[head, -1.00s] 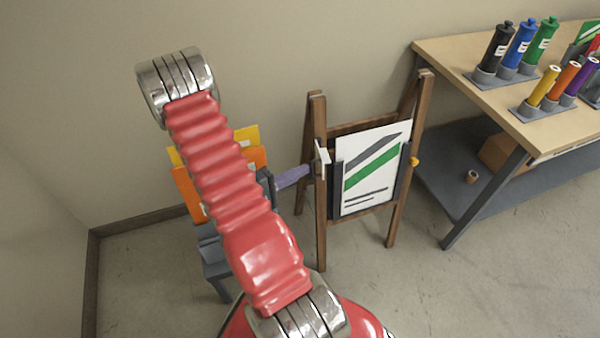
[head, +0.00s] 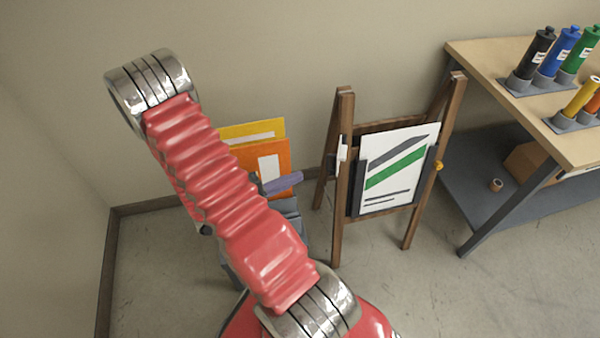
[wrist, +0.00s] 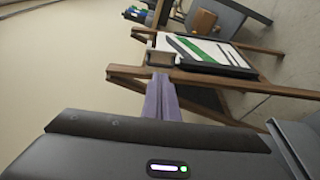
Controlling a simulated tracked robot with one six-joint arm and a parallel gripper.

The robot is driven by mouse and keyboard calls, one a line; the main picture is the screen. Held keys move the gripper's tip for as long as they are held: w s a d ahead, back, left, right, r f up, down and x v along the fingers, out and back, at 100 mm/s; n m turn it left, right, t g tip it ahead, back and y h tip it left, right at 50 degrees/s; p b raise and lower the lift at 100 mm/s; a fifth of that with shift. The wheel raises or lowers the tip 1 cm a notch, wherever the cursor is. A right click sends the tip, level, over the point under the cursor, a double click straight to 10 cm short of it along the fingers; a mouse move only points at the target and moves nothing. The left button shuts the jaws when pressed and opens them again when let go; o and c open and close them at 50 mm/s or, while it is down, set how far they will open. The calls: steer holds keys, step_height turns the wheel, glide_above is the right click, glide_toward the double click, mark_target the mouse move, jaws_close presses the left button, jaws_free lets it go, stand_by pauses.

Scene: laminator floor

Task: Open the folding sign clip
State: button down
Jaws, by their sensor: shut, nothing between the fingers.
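The sign (head: 399,168), a white sheet with grey and green stripes, sits in a dark holder on a wooden A-frame stand (head: 343,205). A small pale tab (head: 342,148), apparently part of the clip, is at the left post; its exact fold is too small to tell. A yellow knob (head: 438,165) is on the right side. My gripper's purple fingers (head: 285,183) are shut and empty, left of the left post with a gap between. In the wrist view the fingers (wrist: 162,98) point towards the stand, and the sign (wrist: 205,52) lies beyond them.
A workbench (head: 520,95) with colored bottles stands at the right, with a grey shelf (head: 470,185) below. Yellow and orange panels (head: 262,157) stand by the wall behind my arm. The floor before the stand is clear.

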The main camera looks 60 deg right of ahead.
steer(key=shift+w+a, duration=0.15)
steer(key=shift+a, duration=0.55)
steer(key=s+a+f+n+g+y, duration=0.2)
steer(key=s+a+n+y, duration=0.1)
steer(key=s+a+y, duration=0.2)
steer(key=w+a+r+t+y, duration=0.25)
steer(key=a+y, duration=0.25)
steer(key=a, duration=0.3)
steer(key=w+a+r+t+y, duration=0.4)
steer(key=w+a+r+t, duration=0.3)
steer(key=a+r, duration=0.45)
steer(key=a+r+t, duration=0.3)
steer(key=r, duration=0.4)
steer(key=a+r+n+t+y, duration=0.1)
steer(key=a+r+t, duration=0.2)
steer(key=r, duration=0.4)
steer(key=shift+a, duration=0.4)
